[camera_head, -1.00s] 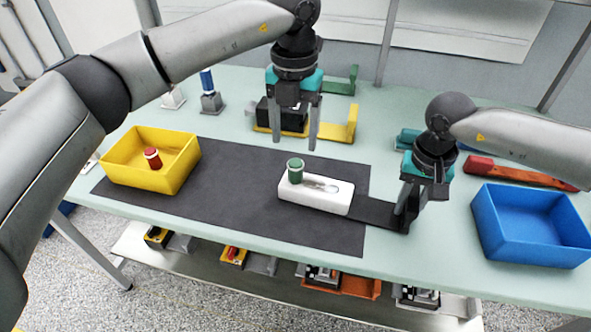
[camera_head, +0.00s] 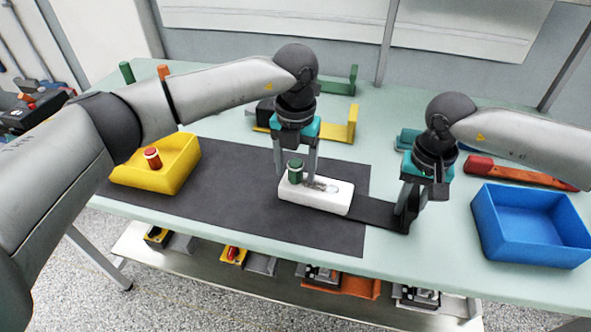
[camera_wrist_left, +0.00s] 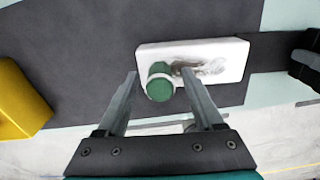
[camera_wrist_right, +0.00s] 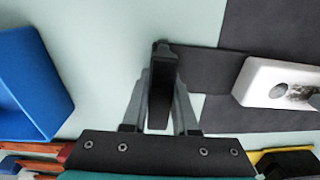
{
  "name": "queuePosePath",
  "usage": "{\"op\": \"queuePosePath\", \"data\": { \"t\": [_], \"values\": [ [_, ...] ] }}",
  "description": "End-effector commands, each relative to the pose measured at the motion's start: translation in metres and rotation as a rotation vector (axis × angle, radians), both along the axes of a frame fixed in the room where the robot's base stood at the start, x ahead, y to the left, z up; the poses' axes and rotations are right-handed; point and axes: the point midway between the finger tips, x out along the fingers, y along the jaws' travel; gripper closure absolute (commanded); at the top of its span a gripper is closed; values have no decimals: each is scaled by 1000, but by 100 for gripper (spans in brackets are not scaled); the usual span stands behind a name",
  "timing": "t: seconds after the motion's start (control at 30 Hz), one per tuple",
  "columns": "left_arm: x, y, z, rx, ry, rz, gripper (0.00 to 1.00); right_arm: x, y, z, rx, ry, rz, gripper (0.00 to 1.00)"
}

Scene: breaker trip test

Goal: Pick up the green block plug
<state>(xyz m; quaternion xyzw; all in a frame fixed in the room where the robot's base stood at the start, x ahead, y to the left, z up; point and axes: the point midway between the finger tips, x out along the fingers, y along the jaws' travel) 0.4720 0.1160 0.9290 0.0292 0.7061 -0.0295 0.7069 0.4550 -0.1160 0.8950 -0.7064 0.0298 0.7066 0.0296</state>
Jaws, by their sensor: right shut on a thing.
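The green block plug (camera_head: 296,170) stands upright in the left end of a white block (camera_head: 326,199) on the dark mat. In the left wrist view the plug (camera_wrist_left: 160,82) shows between the two fingers. My left gripper (camera_head: 296,180) is open, its fingers on either side of the plug; I cannot tell whether they touch it. A grey-brown worn patch (camera_wrist_left: 205,66) lies on the white block beside the plug. My right gripper (camera_head: 407,222) is shut on the black handle (camera_wrist_right: 162,85) that runs from the white block's right side.
A yellow bin (camera_head: 182,166) with a red plug (camera_head: 152,157) is at the left. A blue bin (camera_head: 530,222) is at the right. A yellow bracket (camera_head: 352,124) and a red bar (camera_head: 510,170) lie further back. The mat (camera_head: 230,200) is clear left of the block.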

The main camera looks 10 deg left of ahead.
Motion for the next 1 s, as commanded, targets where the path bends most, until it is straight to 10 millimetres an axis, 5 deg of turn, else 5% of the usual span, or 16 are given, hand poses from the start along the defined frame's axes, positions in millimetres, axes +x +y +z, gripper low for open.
{"op": "queuePosePath", "data": {
  "t": [0.6,1.0],
  "values": [
    [0,0,1,0,0,0,100,0,0,1,1,-1,0,100],
    [0,0,1,0,-1,1,100,0,0,1,1,-1,0,100]
  ]
}}
